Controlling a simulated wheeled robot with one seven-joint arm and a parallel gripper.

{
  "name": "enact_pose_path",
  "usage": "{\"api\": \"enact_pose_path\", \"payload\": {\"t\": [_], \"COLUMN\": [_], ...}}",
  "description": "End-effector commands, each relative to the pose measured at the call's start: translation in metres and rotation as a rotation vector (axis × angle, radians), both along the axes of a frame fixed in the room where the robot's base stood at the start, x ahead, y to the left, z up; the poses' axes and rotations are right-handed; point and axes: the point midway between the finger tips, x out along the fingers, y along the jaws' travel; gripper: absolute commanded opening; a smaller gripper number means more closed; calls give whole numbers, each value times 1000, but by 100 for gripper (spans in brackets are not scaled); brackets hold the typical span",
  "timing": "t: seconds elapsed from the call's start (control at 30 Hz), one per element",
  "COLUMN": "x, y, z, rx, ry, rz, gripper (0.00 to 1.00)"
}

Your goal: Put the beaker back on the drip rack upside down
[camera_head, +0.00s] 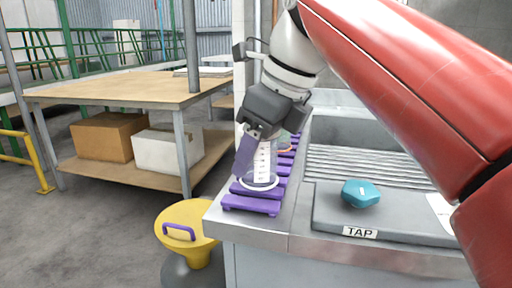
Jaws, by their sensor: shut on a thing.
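A clear beaker (263,168) with white graduation marks stands at the near end of the purple slatted drip rack (250,204). A pale ring, which looks like its rim, is at the bottom, so the beaker appears upside down. The ring looks at or very close to the slats; I cannot tell whether it touches. My gripper (262,150) points down over the beaker and is shut on its upper part. The gripper hides the beaker's top, and one finger covers its left side.
A ribbed metal drainer (370,165) and a teal object (361,193) on a grey slab labelled TAP are right. A yellow stool-like item (190,218) stands left of the counter.

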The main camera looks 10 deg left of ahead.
Motion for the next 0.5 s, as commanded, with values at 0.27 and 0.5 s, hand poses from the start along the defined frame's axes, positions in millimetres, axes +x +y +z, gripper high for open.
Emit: {"api": "enact_pose_path", "payload": {"t": [0.27, 0.5], "x": [0, 0], "y": [0, 0], "z": [-4, -6], "rx": [0, 1], "ry": [0, 0], "rz": [0, 0], "gripper": [28, 63]}}
